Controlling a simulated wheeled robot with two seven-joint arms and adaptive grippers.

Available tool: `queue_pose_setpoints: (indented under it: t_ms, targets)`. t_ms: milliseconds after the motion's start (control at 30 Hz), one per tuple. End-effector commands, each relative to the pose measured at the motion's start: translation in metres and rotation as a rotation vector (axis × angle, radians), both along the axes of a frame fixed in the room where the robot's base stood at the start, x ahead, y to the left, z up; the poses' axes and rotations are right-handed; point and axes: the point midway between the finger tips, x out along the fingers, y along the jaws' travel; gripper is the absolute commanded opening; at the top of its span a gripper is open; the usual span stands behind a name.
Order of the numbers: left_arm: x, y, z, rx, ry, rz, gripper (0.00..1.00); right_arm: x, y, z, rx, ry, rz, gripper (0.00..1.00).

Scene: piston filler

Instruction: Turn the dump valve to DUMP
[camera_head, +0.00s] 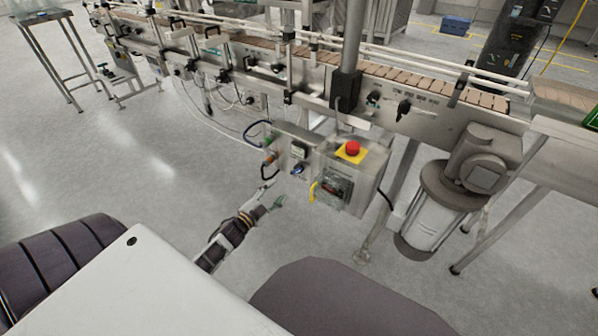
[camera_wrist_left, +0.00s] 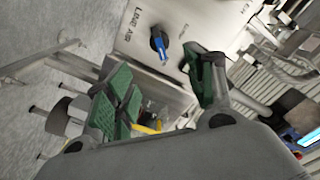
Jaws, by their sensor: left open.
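A small blue-handled knob (camera_head: 297,169) sits low on the grey panel (camera_head: 283,147) beside the control box. In the left wrist view the same blue knob (camera_wrist_left: 160,46) stands on a pale plate lettered LINE AIR (camera_wrist_left: 133,28). No DUMP lettering can be read. My left gripper (camera_head: 271,195) is below and slightly left of the knob, in front of the panel. In the wrist view its green-padded fingers (camera_wrist_left: 162,72) are spread wide and empty, with the knob between and beyond their tips, apart from both. My right gripper is out of view.
The control box (camera_head: 358,180) with a red emergency button (camera_head: 352,147) on yellow stands right of the knob. A yellow handle (camera_head: 312,191) sticks out at its lower left. Cables loop left of the panel. The conveyor (camera_head: 400,88) runs above; open floor (camera_head: 120,170) lies left.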

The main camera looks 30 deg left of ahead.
Motion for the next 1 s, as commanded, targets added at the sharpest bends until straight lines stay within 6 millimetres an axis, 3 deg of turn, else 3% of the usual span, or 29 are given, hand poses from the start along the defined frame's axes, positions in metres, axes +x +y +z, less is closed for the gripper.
queue_pose_setpoints:
  t_ms: [533,1000]
  targets:
    - [0.004,0.0,0.0,0.0,0.0,0.0,0.54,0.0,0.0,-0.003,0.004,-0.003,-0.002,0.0]
    - [0.042,-0.003,0.0,0.001,-0.002,-0.001,0.54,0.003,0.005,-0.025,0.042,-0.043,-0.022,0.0]
